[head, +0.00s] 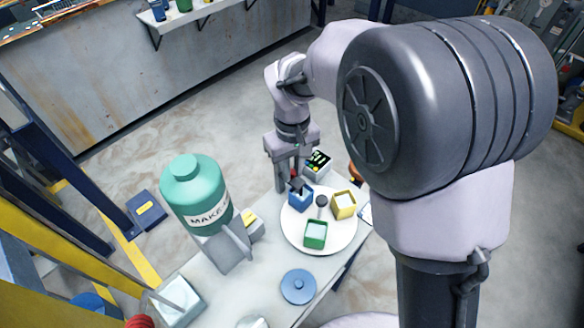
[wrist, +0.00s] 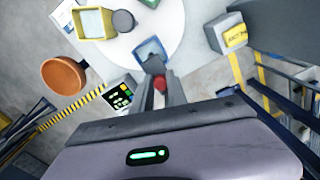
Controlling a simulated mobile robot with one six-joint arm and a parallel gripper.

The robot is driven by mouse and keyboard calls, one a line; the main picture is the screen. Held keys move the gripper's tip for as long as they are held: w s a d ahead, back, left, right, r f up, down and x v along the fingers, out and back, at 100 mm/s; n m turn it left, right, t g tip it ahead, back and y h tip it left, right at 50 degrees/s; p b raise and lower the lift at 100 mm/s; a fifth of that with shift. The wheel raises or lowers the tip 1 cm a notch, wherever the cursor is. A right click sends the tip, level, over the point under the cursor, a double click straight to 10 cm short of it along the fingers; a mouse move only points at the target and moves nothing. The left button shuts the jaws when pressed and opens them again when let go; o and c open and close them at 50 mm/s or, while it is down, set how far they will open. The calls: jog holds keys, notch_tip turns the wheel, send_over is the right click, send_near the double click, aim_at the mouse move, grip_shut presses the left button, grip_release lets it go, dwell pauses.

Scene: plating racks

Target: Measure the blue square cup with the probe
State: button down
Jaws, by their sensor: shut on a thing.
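The blue square cup (head: 300,201) stands on a white round plate (head: 293,231) with pale contents. It also shows in the wrist view (wrist: 147,49). My gripper (head: 289,181) is above the cup, pointing down. In the wrist view my gripper (wrist: 160,83) is shut on the probe (wrist: 154,66), which is dark with a red part. The probe's dark end overlaps the cup's near rim. Whether its tip is inside the contents is hidden. The meter (head: 318,161) with a lit display stands behind the plate; it also shows in the wrist view (wrist: 119,96).
A yellow square cup (head: 343,206), a green square cup (head: 315,236) and a small dark round piece (head: 321,201) share the plate. A big green bottle (head: 193,192) stands left on the bench. A blue disc (head: 298,287) lies in front. An orange bowl-like thing (wrist: 63,76) is beside the meter.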

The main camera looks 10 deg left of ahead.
dwell(0.8)
notch_tip(320, 180, up, 6)
jog(key=p, duration=0.6)
jog(key=shift+r, duration=0.2)
jog(key=shift+w+f, duration=0.1)
jog(key=shift+f, duration=0.1)
jog(key=c, duration=1.3)
grip_release()
notch_tip(320, 180, up, 17)
jog(key=p, duration=0.5)
jog(key=shift+r, duration=0.2)
